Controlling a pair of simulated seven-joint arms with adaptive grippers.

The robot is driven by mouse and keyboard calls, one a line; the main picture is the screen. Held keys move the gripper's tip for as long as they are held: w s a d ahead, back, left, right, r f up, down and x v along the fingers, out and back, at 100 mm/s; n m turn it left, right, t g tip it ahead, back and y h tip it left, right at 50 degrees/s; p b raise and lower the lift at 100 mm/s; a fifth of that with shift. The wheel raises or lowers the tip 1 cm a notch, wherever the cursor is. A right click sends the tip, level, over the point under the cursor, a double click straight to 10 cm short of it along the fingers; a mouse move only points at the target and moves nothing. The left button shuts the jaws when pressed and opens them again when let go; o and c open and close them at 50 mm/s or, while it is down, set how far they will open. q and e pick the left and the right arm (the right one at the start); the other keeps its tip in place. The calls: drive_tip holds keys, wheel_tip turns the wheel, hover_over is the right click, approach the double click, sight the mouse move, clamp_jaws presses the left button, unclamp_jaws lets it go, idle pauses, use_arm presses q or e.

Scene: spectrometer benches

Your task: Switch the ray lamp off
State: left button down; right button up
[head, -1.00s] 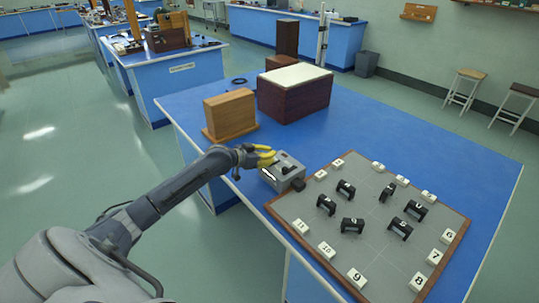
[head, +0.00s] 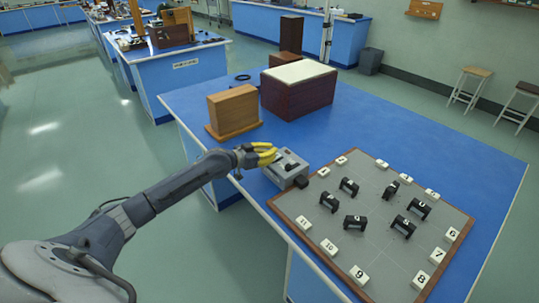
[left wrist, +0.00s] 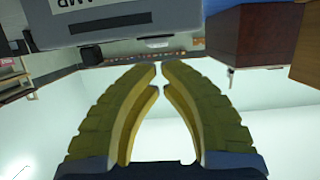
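The ray lamp (head: 286,174) is a small grey box near the table's left edge, beside the mat. It has dark parts on top and a black piece (head: 301,181) at its right end. In the left wrist view its grey body (left wrist: 120,25), with part of a printed label, fills the upper left. My left gripper (head: 275,150) has yellow fingers and is at the lamp's far left side. In the left wrist view the fingertips (left wrist: 159,66) nearly meet, with only a narrow empty gap. Whether they touch the lamp cannot be told. My right gripper is not in view.
A framed grey mat (head: 383,235) with black holders and white number blocks lies right of the lamp. A wooden block (head: 232,110) and a dark red box (head: 298,94) stand behind it. The blue tabletop (head: 400,132) is clear at the back right.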

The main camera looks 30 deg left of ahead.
use_arm(q)
drive_tip(key=r, duration=0.2)
drive_tip(key=shift+s+a+r, duration=0.2)
drive_tip(key=shift+s+r, duration=0.1)
drive_tip(key=shift+s, duration=0.1)
drive_tip(key=s+a, duration=0.4)
drive_tip(key=s, duration=0.4)
drive_tip(key=shift+s+r, duration=0.3)
drive_tip(key=shift+r, duration=0.1)
